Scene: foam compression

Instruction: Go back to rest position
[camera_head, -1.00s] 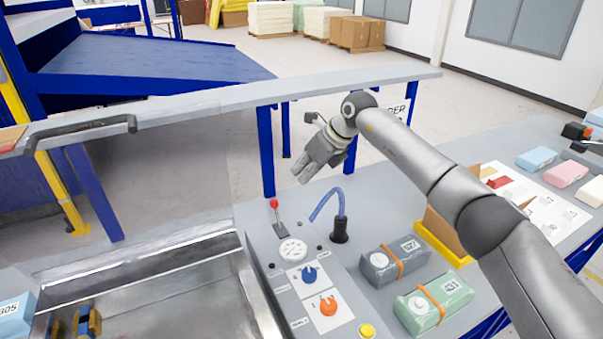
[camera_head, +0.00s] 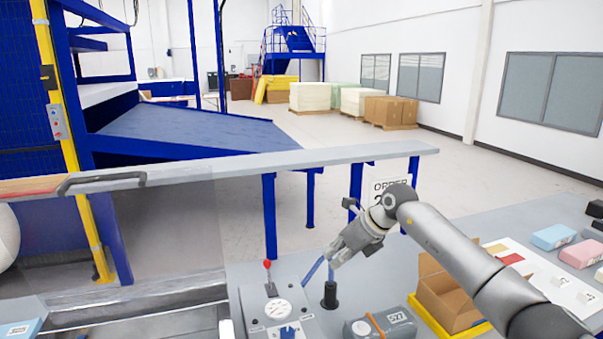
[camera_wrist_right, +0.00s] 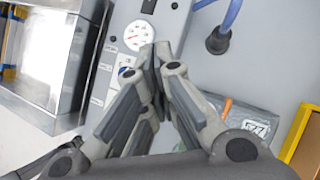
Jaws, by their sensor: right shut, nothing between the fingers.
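My right gripper (camera_head: 338,252) is shut and empty. In the head view it hangs above the grey control panel, in front of the blue hose (camera_head: 314,270) and to the right of the red-knobbed lever (camera_head: 269,278). In the right wrist view its fingertips (camera_wrist_right: 156,52) meet, with the round gauge (camera_wrist_right: 138,35) just beyond them and the hose's black socket (camera_wrist_right: 218,41) to the right. Nothing is between the fingers. My left gripper is not in view.
A grey pack (camera_head: 380,328) lies on the bench below the right arm, beside an open cardboard box (camera_head: 452,300) in a yellow frame. A metal basin (camera_wrist_right: 58,60) lies left of the panel. A grey rail (camera_head: 240,163) crosses behind. Pink and blue packs sit far right.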

